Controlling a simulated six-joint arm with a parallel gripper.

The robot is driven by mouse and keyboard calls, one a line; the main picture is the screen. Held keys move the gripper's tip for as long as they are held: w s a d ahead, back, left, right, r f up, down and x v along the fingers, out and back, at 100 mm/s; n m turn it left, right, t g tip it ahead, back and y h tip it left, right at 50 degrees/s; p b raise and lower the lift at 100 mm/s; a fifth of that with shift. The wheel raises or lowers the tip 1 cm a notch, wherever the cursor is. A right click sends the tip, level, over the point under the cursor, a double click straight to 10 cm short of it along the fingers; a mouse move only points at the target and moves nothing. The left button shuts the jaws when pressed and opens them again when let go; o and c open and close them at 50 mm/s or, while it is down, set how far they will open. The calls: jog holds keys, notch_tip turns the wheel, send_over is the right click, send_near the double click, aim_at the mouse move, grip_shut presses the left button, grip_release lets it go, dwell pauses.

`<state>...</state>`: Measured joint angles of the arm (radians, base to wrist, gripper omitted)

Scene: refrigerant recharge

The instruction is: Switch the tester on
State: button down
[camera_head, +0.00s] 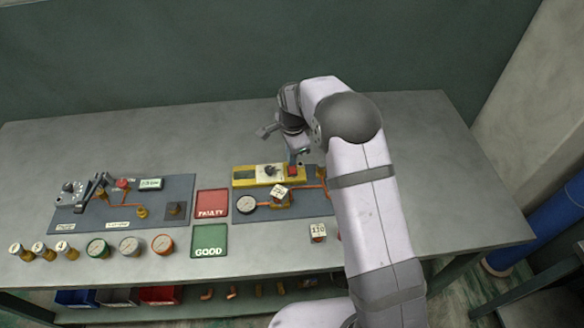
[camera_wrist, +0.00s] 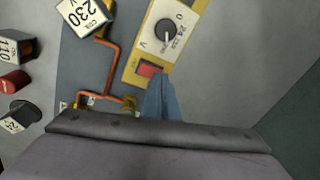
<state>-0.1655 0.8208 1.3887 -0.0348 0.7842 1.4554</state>
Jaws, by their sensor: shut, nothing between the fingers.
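The tester is a yellow box (camera_head: 243,177) on the right-hand board, with a white panel and a round black dial. It also shows in the wrist view (camera_wrist: 133,62), where the dial (camera_wrist: 165,29) has 0 and 24 markings. A red switch (camera_wrist: 149,70) sits at the box's end near my gripper. My gripper (camera_head: 297,158) is above that end in the head view. In the wrist view its blue-grey fingers (camera_wrist: 160,84) are together and empty, right beside the red switch and partly over its edge. I cannot tell whether they touch it.
A block marked 230 (camera_wrist: 84,14) and copper pipes (camera_wrist: 109,62) are close by on the board. A red FAULTY tray (camera_head: 212,192) and green GOOD tray (camera_head: 209,228) lie left of it. Another board (camera_head: 75,212) with devices is further left. The table's back is clear.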

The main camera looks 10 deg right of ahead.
jog(key=shift+f, duration=0.3)
jog(key=shift+r+p, duration=2)
jog(key=shift+r, duration=1.05)
jog(key=shift+s+d+r, duration=0.1)
jog(key=shift+s, duration=0.05)
jog(key=s+d+r+n, duration=0.1)
jog(key=s+n, duration=0.4)
jog(key=s, duration=0.5)
jog(key=s+d+r+n+g, duration=0.1)
jog(key=s+d+n, duration=0.3)
jog(key=s, duration=0.7)
jog(key=s+d+r+n, duration=0.3)
jog(key=s+n, duration=0.2)
jog(key=s, duration=0.5)
jog(key=shift+s+n+g, duration=0.2)
jog(key=shift+n+g, duration=0.1)
jog(key=shift+g, duration=0.1)
